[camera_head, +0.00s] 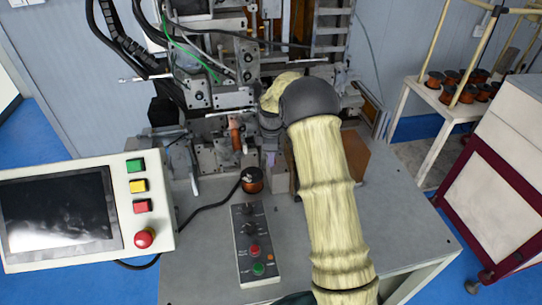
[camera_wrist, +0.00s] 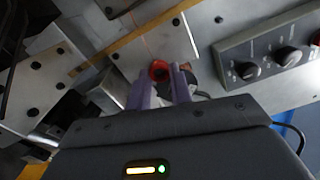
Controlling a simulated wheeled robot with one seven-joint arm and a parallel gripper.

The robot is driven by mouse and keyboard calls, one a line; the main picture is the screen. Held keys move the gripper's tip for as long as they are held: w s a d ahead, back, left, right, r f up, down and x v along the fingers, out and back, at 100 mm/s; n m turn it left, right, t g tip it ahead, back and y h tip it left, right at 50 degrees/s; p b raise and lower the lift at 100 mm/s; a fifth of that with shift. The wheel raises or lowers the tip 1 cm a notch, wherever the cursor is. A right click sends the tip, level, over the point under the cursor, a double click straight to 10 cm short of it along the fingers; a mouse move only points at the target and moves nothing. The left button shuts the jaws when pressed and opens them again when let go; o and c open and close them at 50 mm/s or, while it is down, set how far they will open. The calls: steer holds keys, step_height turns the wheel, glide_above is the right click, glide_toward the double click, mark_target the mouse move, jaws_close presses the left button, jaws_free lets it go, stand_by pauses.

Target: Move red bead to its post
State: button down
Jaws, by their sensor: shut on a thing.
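The red bead (camera_wrist: 159,71) is a small red ring with a dark hole, seen in the wrist view at the tips of my gripper. My gripper (camera_wrist: 161,78) has two purple fingers, shut on the bead, one on each side of it. In the head view my gripper (camera_head: 270,162) hangs at the winder's front, above the metal table; the bead is too small to make out there. A grey metal plate (camera_wrist: 150,48) lies beyond the bead in the wrist view. I cannot pick out the bead's post in either view.
A copper wire spool (camera_head: 252,181) stands just left of and nearer than my gripper. A switch box (camera_head: 254,245) lies in front, also in the wrist view (camera_wrist: 270,55). The control panel (camera_head: 85,212) stands at left. The table's right front (camera_head: 400,235) is clear.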

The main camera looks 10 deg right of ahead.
steer(key=shift+f, duration=0.2)
steer(key=c, duration=1.2)
jaws_free()
steer(key=shift+o, duration=0.2)
steer(key=shift+r, duration=0.15)
step_height(320, 180, up, 17)
steer(key=b, duration=0.3)
steer(key=shift+r, duration=0.1)
